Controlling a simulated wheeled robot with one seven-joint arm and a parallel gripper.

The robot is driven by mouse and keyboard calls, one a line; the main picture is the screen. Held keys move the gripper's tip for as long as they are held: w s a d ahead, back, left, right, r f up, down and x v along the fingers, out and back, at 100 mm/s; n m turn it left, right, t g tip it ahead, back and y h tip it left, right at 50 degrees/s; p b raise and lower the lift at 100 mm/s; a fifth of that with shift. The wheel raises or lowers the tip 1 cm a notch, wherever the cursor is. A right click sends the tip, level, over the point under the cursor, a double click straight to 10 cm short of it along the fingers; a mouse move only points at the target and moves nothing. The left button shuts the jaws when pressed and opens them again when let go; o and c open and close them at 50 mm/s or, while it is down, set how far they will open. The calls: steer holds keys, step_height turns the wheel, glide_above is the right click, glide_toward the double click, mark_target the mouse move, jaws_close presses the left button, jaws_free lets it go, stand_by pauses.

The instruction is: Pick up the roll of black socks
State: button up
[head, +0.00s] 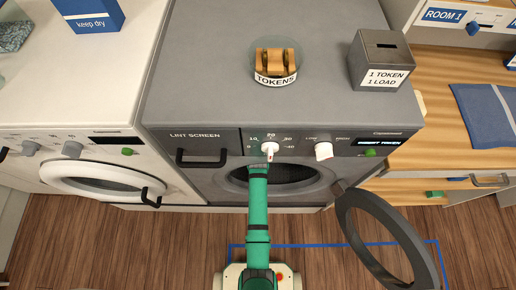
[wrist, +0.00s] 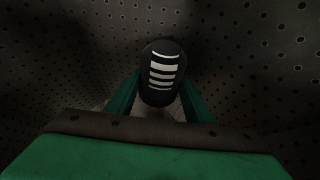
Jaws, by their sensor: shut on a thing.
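The roll of black socks (wrist: 162,72) shows in the wrist view as a dark rounded bundle with several white stripes. It sits between the two green fingers of my gripper (wrist: 160,100), which are shut on it. Around it is the dark, perforated wall of a drum (wrist: 55,75). In the head view my green arm reaches into the round opening of the grey dryer (head: 210,120); my gripper and the socks are hidden inside. I cannot tell whether the roll touches the drum.
The dryer's round door (head: 375,262) hangs open at the right of the opening. A white washer (head: 105,180) stands at the left. A token holder (head: 275,68) and a grey token box (head: 383,58) stand on the dryer. A wooden shelf with a blue cloth (head: 487,112) is at the right.

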steer(key=shift+s+t, duration=0.25)
steer(key=shift+t, duration=0.45)
steer(key=r, duration=0.2)
steer(key=s+r, duration=0.1)
steer(key=r, duration=0.3)
steer(key=shift+s+d, duration=0.25)
steer(key=shift+s, duration=0.05)
steer(key=s, duration=1.6)
steer(key=shift+a+f, duration=0.2)
steer(key=shift+a, duration=0.05)
steer(key=shift+s+r, duration=0.25)
steer(key=shift+s+a+r+g, duration=0.1)
steer(key=shift+s+r+g, duration=0.15)
steer(key=shift+s+g, duration=0.45)
steer(key=shift+s+d+r+g, duration=0.1)
steer(key=shift+s+r+g, duration=0.3)
steer(key=shift+s, duration=0.45)
steer(key=shift+s+a+r+g, duration=0.1)
steer(key=shift+s+r+g, duration=0.05)
steer(key=shift+s+g, duration=0.6)
steer(key=shift+o, duration=0.4)
steer(key=c, duration=0.5)
